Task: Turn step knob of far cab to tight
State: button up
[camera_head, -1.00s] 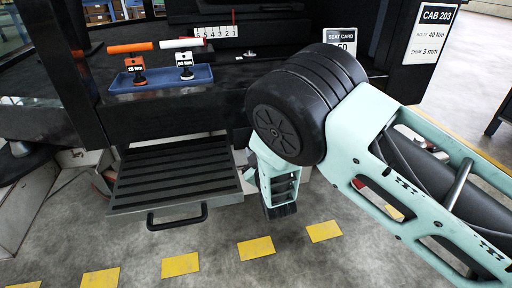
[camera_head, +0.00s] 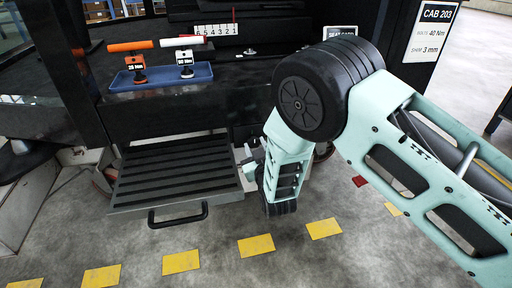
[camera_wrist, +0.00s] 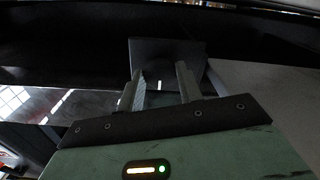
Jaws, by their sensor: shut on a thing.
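The step (camera_head: 175,172) is a ribbed dark tread with a black front handle, below the cab's dark front.
A blue tray (camera_head: 120,86) on the cab ledge holds an orange-handled and a white-handled torque tool (camera_head: 184,58). A CAB 203 sign (camera_head: 432,25) hangs at right. A dark panel edge runs above my gripper. Floor with yellow marks is clear in front.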

jog(key=o, duration=1)
jog(key=p+v, duration=0.4)
jog(key=v, duration=1.3)
jog(key=shift+s+r, duration=0.1)
jog(key=shift+s, duration=0.15)
